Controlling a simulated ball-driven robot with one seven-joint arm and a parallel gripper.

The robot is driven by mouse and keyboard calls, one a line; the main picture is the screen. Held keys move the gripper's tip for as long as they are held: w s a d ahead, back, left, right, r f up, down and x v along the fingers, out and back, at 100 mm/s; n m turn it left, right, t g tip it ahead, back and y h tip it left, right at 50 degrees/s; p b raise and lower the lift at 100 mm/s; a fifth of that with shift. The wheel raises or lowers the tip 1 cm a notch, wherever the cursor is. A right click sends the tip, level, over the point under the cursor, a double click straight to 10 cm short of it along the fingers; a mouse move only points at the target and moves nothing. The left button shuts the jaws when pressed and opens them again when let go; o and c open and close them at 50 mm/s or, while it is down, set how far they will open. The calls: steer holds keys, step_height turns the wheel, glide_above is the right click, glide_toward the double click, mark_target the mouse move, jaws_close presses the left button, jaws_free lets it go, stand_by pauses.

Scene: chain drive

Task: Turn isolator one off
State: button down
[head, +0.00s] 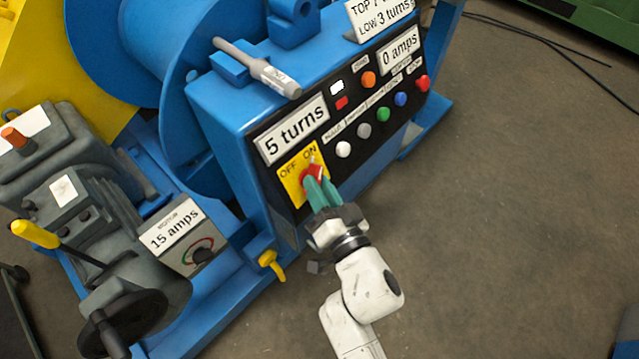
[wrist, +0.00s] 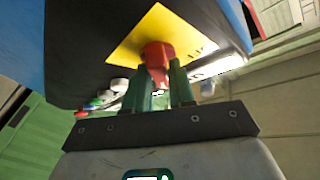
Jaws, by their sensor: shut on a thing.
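The isolator is a red rotary knob (head: 312,173) on a yellow plate (head: 289,178) marked OFF and ON, at the lower left of the black control panel. A pale mark by the knob lies towards the word ON. My gripper (head: 318,186) has green fingers that are shut on the red knob from the front. In the wrist view the red knob (wrist: 157,58) sits between the two fingertips (wrist: 160,75), with the yellow plate (wrist: 152,35) behind it. The fingers hide part of the knob.
Right of the plate are several push buttons, including a white one (head: 343,149) and a red one (head: 422,83). A "5 turns" display (head: 293,130) is above. A yellow-handled lever (head: 270,263) sticks out below. A grey motor (head: 95,225) stands left.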

steer(key=n+g+y+p, duration=0.1)
steer(key=n+y+p, duration=0.1)
steer(key=n, duration=0.1)
steer(key=n+g+y+p, duration=0.1)
steer(key=n+y+p, duration=0.1)
steer(key=n, duration=0.2)
steer(key=n+g+y+p, duration=0.1)
steer(key=n+y+p, duration=0.1)
steer(key=n+p, duration=0.1)
steer(key=shift+w+d+n+g, duration=0.3)
steer(key=shift+w+d+n, duration=0.1)
steer(key=shift+n, duration=0.2)
steer(key=shift+w+d+r+n+g+y, duration=0.1)
steer(key=shift+n+g+y, duration=0.25)
steer(key=shift+n+g, duration=1.4)
steer(key=shift+w+f+n+g+y, duration=0.1)
steer(key=shift+n+g+y, duration=0.55)
steer(key=shift+n, duration=1.85)
steer(key=shift+w+d+r+n+g+y, duration=0.1)
steer(key=shift+n+g, duration=1.5)
steer(key=shift+n, duration=0.55)
steer(key=c, duration=1)
jaws_free()
steer(key=shift+a, duration=0.1)
steer(key=shift+c, duration=0.2)
steer(key=v, duration=1)
steer(key=shift+d, duration=0.4)
